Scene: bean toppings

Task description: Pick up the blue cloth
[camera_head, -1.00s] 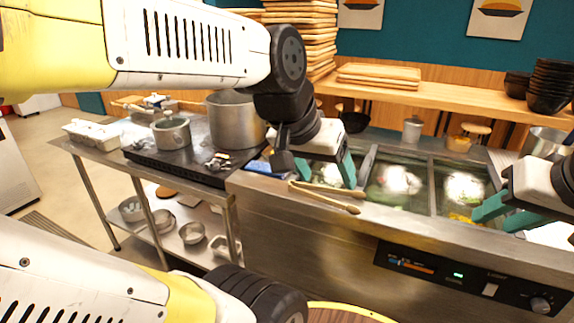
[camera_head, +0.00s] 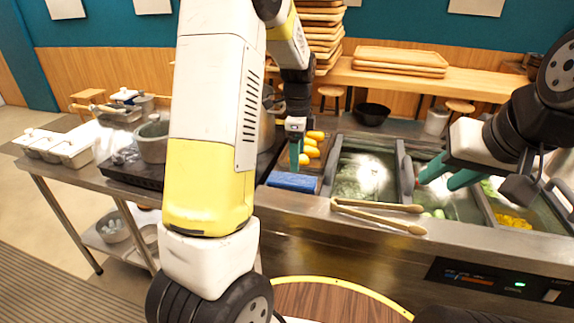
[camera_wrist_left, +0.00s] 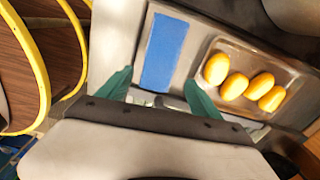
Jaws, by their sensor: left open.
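The blue cloth (camera_head: 292,181) lies flat on the steel counter, left of the wooden tongs and in front of the yellow items. In the left wrist view the cloth (camera_wrist_left: 165,52) is a blue rectangle ahead of my left gripper (camera_wrist_left: 160,88), roughly between the directions of its two green fingers. The left gripper is open and empty. In the head view my left gripper (camera_head: 296,152) points down above the back of the cloth. My right gripper (camera_head: 440,178) has green fingers spread apart over the food bins at the right, with nothing seen between them.
Wooden tongs (camera_head: 380,214) lie on the counter edge to the right of the cloth. A tray of several yellow items (camera_wrist_left: 243,84) is just beside the cloth. A round wooden table with a yellow rim (camera_head: 340,290) is in front. Stacked trays (camera_head: 400,62) stand behind.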

